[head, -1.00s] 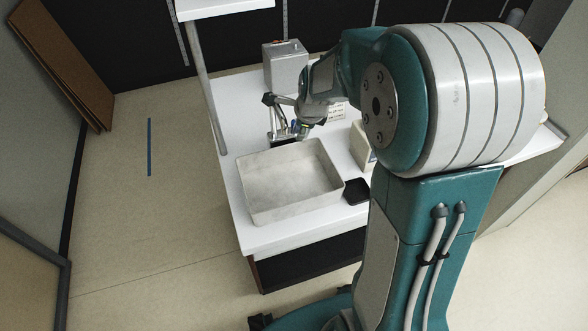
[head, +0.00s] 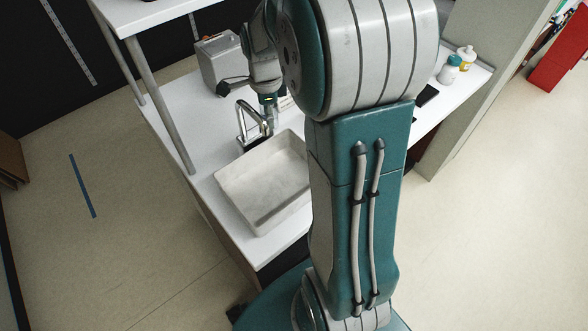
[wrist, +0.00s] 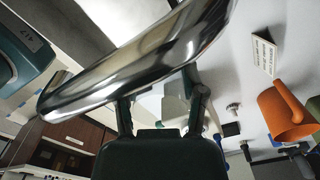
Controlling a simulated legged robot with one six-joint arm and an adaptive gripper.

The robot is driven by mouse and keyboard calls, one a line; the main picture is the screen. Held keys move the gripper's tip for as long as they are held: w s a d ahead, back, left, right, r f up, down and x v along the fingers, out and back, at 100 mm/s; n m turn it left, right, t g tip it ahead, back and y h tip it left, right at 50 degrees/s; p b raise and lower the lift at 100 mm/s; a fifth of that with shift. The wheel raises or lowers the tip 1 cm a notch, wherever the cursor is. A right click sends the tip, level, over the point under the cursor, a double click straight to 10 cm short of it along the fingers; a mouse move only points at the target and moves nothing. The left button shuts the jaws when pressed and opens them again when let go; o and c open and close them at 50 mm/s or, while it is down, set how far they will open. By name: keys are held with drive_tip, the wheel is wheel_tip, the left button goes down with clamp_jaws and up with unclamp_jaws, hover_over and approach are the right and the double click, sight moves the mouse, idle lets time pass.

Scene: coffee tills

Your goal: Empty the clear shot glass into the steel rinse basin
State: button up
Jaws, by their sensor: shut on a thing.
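In the wrist view my gripper (wrist: 162,108) has its two dark fingers closed on a pale, see-through thing, the clear shot glass (wrist: 172,108). The chrome tap spout crosses in front and hides part of it, so I cannot tell its tilt or what is in it. In the head view the rinse basin (head: 232,201), a pale grey rectangular tub, sits at the counter's front end, partly hidden by my arm. My wrist is beyond the basin, by the tap. The glass cannot be made out there.
The chrome tap (head: 241,118) stands at the basin's far edge; its spout (wrist: 130,75) is very close to my wrist camera. A grey machine (head: 221,62) stands behind. A shelf post (head: 165,115) rises at the left. An orange mug (wrist: 284,112) and a card (wrist: 263,52) show too.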

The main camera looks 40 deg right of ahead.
drive_tip(key=shift+d, duration=0.25)
drive_tip(key=shift+a+r, duration=0.1)
drive_tip(key=shift+r, duration=2.45)
